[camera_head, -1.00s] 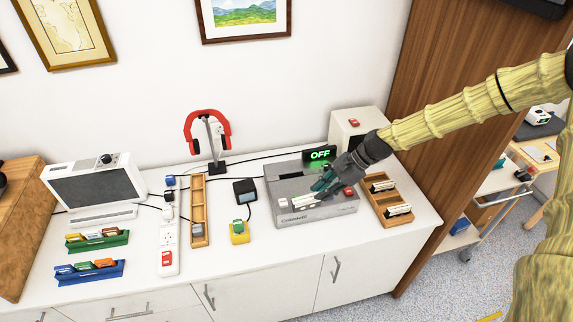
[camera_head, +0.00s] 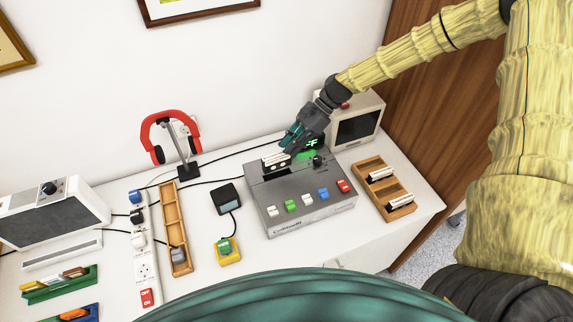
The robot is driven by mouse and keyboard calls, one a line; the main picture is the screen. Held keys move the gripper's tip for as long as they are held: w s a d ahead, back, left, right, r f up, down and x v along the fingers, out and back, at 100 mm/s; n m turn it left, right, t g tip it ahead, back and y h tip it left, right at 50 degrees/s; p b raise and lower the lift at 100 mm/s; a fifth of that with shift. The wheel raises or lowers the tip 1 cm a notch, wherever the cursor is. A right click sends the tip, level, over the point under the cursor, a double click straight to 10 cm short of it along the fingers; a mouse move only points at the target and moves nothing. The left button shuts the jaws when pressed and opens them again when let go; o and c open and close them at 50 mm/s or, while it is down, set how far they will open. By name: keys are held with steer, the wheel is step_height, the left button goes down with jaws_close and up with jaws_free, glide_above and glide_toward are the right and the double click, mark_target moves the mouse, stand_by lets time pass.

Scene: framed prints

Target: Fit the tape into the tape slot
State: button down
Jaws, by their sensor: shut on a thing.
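A white-and-black tape (camera_head: 276,160) is at the back of the grey tape player (camera_head: 315,217), over or partly in the dark tape slot; I cannot tell how deep it sits. The slot opening is partly hidden by the tape. My gripper (camera_head: 291,140) comes in from the upper right, tilted down, its teal fingers shut on the tape. The player has a row of coloured keys along its front and a round knob. A green-lit display (camera_head: 312,143) behind it is mostly hidden by my gripper.
A wooden rack (camera_head: 389,188) with two tapes stands right of the player, and a small monitor (camera_head: 357,122) behind it. A black box (camera_head: 227,199), a yellow switch box (camera_head: 228,250) and a long wooden tray (camera_head: 175,215) stand left. Red headphones (camera_head: 170,138) hang at the back.

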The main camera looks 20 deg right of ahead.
steer(key=f+b, duration=0.1)
steer(key=f, duration=0.2)
steer(key=w+f+b, duration=0.1)
steer(key=f, duration=0.1)
steer(key=shift+b, duration=0.35)
steer(key=shift+s+f, duration=0.15)
steer(key=shift+s, duration=0.25)
steer(key=f+b, duration=0.1)
steer(key=f, duration=0.1)
steer(key=f+b, duration=0.1)
steer(key=b, duration=0.1)
steer(key=shift+s+d+f, duration=0.1)
steer(key=shift+s+f, duration=0.1)
steer(key=shift+f, duration=0.15)
steer(key=c, duration=1.5)
jaws_free()
steer(key=shift+o, duration=0.9)
steer(key=shift+w, duration=0.2)
steer(key=shift+r, duration=0.15)
steer(key=shift+r, duration=0.15)
